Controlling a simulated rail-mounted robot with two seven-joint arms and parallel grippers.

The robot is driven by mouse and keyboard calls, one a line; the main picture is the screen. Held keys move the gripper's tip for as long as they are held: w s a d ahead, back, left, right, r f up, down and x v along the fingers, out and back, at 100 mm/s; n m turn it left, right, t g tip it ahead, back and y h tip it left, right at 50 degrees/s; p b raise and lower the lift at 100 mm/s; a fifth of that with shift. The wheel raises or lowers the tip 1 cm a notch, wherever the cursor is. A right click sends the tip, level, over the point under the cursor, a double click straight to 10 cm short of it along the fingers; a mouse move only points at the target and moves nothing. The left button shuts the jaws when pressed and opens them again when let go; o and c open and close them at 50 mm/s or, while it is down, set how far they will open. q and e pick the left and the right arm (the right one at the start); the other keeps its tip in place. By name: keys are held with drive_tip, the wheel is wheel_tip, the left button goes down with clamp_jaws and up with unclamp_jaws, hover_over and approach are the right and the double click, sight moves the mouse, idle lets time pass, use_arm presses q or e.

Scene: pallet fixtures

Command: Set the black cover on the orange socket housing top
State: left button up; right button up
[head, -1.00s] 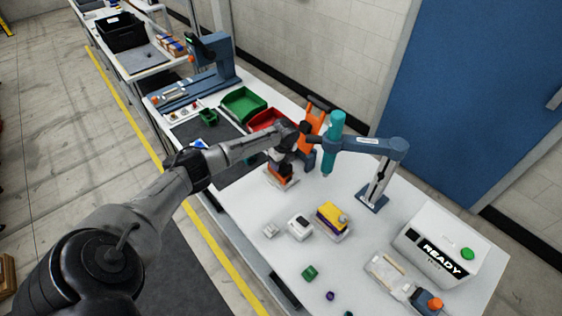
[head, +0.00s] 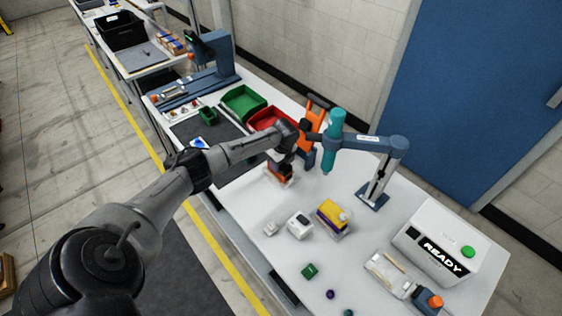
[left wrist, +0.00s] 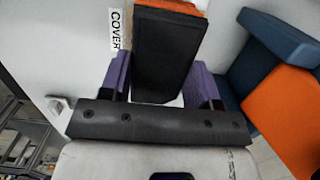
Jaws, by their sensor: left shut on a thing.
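My left gripper (head: 279,168) is over the table near the red bin. In the left wrist view its purple fingers (left wrist: 163,80) stand on both sides of the black cover (left wrist: 163,55), and it is shut on the cover. A strip of orange, which looks like the socket housing (left wrist: 190,7), shows past the cover's far end. The orange housing (head: 274,174) also shows in the head view, low at the gripper. The cover hides most of the housing in the wrist view. I cannot tell whether cover and housing touch. My right gripper is out of view.
A blue stand with a teal tool (head: 334,140) is right of the gripper. An orange and blue fixture (left wrist: 285,110) stands close on the right in the wrist view. A red bin (head: 268,119), a green bin (head: 242,103) and a yellow-purple block (head: 332,215) are nearby.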

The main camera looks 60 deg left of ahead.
sight(283, 165)
use_arm(q)
drive_tip(key=shift+f, duration=0.1)
idle(0.3)
drive_tip(key=o, duration=1)
drive_tip(key=shift+w+d+r, duration=0.1)
drive_tip(key=shift+d+r, duration=0.2)
drive_tip(key=shift+r, duration=2)
drive_tip(key=shift+s+d+r, duration=0.1)
drive_tip(key=shift+d+r, duration=0.15)
drive_tip(key=shift+r, duration=2.05)
drive_tip(key=shift+w+d+r, duration=0.1)
drive_tip(key=shift+d+r, duration=0.2)
drive_tip(key=shift+r, duration=2)
drive_tip(key=shift+a+f, duration=0.1)
